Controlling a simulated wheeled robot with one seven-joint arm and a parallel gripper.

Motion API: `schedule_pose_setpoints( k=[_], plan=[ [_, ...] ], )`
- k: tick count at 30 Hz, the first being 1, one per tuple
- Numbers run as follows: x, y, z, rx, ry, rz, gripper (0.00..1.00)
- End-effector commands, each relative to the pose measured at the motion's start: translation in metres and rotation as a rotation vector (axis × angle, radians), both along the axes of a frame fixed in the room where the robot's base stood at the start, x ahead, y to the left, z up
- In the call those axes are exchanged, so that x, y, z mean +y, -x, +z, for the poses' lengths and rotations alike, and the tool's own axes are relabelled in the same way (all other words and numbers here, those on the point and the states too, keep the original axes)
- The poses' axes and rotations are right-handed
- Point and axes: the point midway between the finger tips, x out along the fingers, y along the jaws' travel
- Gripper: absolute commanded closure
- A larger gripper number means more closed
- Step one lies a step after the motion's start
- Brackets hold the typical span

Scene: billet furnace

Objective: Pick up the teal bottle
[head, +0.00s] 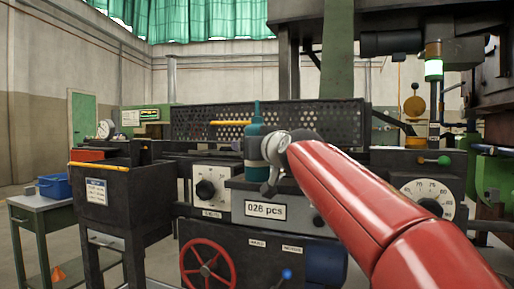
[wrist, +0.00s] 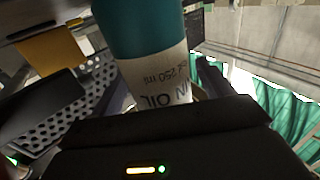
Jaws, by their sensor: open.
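The teal bottle (head: 257,130) stands upright on the dark machine ledge above the "028 pcs" plate. It has a narrow nozzle top and a pale label band. In the wrist view the teal bottle (wrist: 145,30) is close up, with a white label reading "OIL" and "250 ml". My gripper (head: 270,172) is at the bottle's right side in the head view, at the end of my red arm. In the wrist view my gripper (wrist: 165,88) is open with the bottle between its fingers. Finger contact cannot be told, and the wrist housing hides part of the bottle.
A perforated dark panel (head: 300,121) stands behind the bottle. A white dial box (head: 211,187) is to its left and another dial (head: 427,196) to the right. A red handwheel (head: 207,265) is below. A blue bin (head: 55,186) sits on the left table.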

Motion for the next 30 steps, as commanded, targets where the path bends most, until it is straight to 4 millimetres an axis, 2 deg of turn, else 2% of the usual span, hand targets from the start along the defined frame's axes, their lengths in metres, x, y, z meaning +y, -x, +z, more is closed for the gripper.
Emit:
schedule_pose_setpoints(
  k=[3, 11, 24, 30],
  plan=[
    [0.0051, -0.0102, 0.0027, 0.0, 0.001, 0.001, 0.21],
    [0.0057, -0.0119, 0.001, -0.001, 0.001, 0.0, 0.21],
    [0.0055, -0.0115, 0.0019, -0.003, 0.0, 0.0, 0.76],
    [0.0056, -0.0114, 0.0024, -0.003, 0.0, 0.0, 0.77]
  ],
)
